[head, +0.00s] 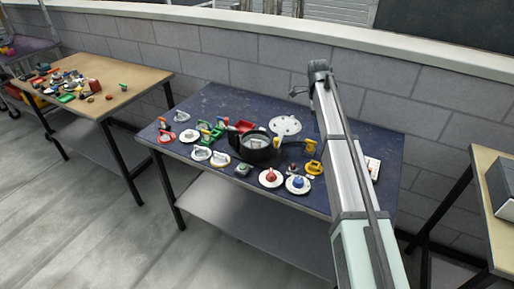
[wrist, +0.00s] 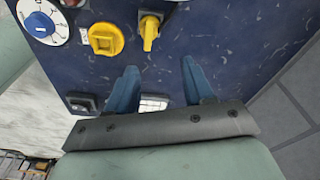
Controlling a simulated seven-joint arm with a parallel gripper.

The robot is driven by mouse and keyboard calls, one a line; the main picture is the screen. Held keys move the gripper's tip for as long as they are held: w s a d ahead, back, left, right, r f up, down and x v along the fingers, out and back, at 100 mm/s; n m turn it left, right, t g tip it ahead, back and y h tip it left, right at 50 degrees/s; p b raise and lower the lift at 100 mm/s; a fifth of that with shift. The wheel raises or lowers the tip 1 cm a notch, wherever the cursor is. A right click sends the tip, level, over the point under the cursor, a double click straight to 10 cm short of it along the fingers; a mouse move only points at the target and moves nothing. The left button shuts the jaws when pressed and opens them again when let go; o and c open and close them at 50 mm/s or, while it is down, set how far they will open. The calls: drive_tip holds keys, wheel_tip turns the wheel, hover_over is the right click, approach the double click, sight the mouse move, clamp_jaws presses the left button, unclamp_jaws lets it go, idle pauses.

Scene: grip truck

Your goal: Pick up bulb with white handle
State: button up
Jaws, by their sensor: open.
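My gripper (wrist: 158,82) is open in the wrist view, with its two blue fingers apart and pointing down at the blue table. A small piece with a white face (wrist: 153,104) shows between the finger bases, partly hidden by the gripper's dark bar. I cannot tell whether it is the bulb with the white handle. No bulb is clearly recognisable in either view. In the head view my arm crosses the right part of the table (head: 225,100), and the fingers cannot be made out there.
A blue dial on a white plate (wrist: 40,22), a yellow knob (wrist: 105,39), a yellow lever (wrist: 149,32) and a dark switch (wrist: 81,103) lie nearby. A black round pot-like part (head: 257,150) stands mid-table among several switches. A brick wall (head: 240,70) runs behind.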

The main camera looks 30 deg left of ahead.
wheel_tip(320, 180, up, 6)
drive_tip(key=m+y, duration=0.1)
hover_over(256, 140)
wheel_tip(256, 140, down, 14)
drive_tip(key=shift+r, duration=0.1)
clamp_jaws()
idle(0.4)
